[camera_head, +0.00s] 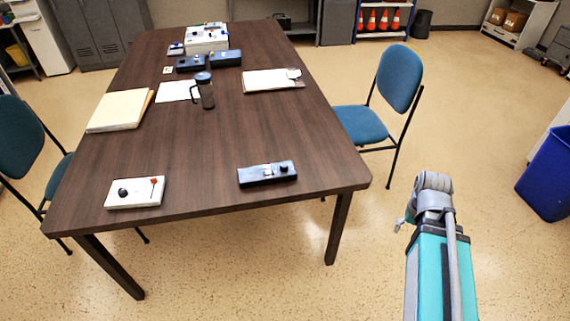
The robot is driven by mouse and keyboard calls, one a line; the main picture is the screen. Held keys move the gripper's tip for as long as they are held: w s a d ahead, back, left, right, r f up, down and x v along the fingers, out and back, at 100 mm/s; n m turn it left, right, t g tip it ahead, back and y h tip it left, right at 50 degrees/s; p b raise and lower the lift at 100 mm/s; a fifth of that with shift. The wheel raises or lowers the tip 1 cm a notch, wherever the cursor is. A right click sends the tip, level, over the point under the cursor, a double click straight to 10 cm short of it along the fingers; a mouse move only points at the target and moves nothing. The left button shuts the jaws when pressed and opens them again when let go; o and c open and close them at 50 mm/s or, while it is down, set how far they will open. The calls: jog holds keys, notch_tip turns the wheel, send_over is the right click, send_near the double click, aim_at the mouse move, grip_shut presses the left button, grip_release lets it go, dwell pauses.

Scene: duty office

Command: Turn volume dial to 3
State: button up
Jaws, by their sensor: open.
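A white box (135,192) lies at the front left of the brown table. It has a round black knob (123,193) on its left part and a small red-topped lever (154,183) on its right. A dark blue box (267,173) with small light controls on top lies near the front right edge. No numbers or labels are readable, so I cannot tell which control is the volume dial or where it points. My teal and grey arm is at the lower right, beyond the table's right edge and apart from these boxes. My gripper cannot be made out.
The brown table (230,130) also holds a dark mug (204,90), folders (119,110), a clipboard (273,80) and more control boxes (207,40) at the back. A blue chair (397,85) stands at its right side, another (18,140) at left. A blue bin (550,175) stands far right.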

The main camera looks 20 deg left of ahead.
jog(key=w+a+r+n+p, duration=0.4)
jog(key=w+a+n, duration=0.3)
jog(key=w+a, duration=0.3)
notch_tip(320, 180, up, 8)
jog(key=f+n+p, duration=0.1)
jog(key=n+p, duration=0.6)
jog(key=n, duration=1)
send_over(284, 164)
jog(key=shift+s+r, duration=0.1)
jog(key=shift+r, duration=0.15)
jog(key=shift+f, duration=0.15)
notch_tip(284, 164, down, 14)
jog(key=b, duration=1.3)
jog(key=shift+r+b, duration=0.25)
jog(key=shift+b, duration=0.05)
